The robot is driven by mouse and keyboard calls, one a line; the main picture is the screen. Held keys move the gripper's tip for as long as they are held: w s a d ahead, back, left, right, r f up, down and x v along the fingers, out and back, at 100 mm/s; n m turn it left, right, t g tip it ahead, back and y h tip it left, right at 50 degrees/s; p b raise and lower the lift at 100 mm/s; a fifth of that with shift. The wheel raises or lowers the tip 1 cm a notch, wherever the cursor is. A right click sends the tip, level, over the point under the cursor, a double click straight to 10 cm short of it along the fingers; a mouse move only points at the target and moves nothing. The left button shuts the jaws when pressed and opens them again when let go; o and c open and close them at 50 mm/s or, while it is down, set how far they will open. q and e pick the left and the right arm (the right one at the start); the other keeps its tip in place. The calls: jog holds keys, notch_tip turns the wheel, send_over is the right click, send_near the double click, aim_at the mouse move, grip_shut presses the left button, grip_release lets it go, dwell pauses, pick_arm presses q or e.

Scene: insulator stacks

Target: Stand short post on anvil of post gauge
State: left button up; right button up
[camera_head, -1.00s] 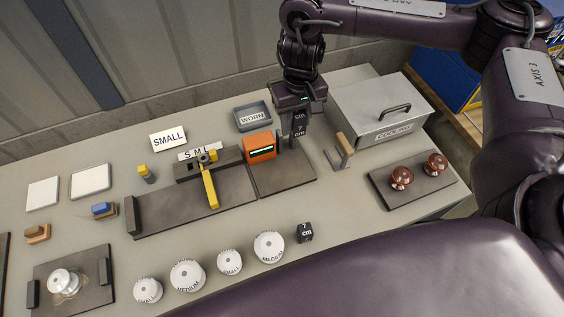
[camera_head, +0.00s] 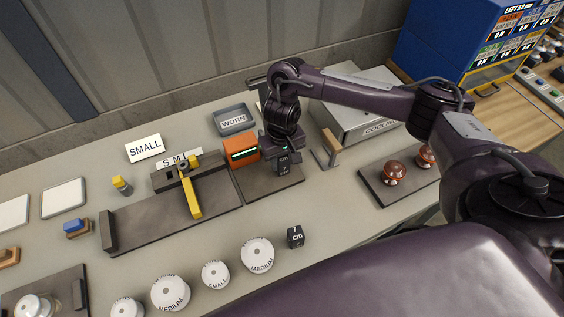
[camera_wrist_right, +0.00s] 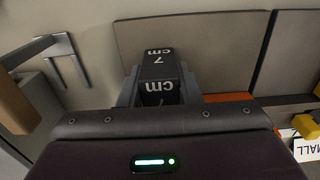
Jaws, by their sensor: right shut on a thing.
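My right gripper (camera_head: 286,168) is shut on a black post (camera_head: 284,158) with white "7 cm" lettering. The post also shows between the fingers in the right wrist view (camera_wrist_right: 158,68). The gripper points down over the dark base plate (camera_head: 262,192) beside an orange box with a lit green display (camera_head: 240,149), which looks like the post gauge. I cannot tell whether the post touches the plate; its lower end and any anvil are hard to make out. Another black block marked "cm" (camera_head: 296,237) stands on the table in front. My left gripper is not in view.
Left of the gauge is a dark fixture with a yellow lever (camera_head: 190,190). A wooden-handled bracket (camera_head: 331,146) and the grey coolant box (camera_head: 358,122) stand close to the right. Several white discs (camera_head: 257,254) lie in front. A "WORN" tray (camera_head: 234,120) is behind.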

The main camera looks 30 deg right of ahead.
jog(key=shift+f, duration=0.1)
jog(key=o, duration=1.1)
notch_tip(320, 180, up, 12)
jog(key=p, duration=0.4)
jog(key=shift+s, duration=0.1)
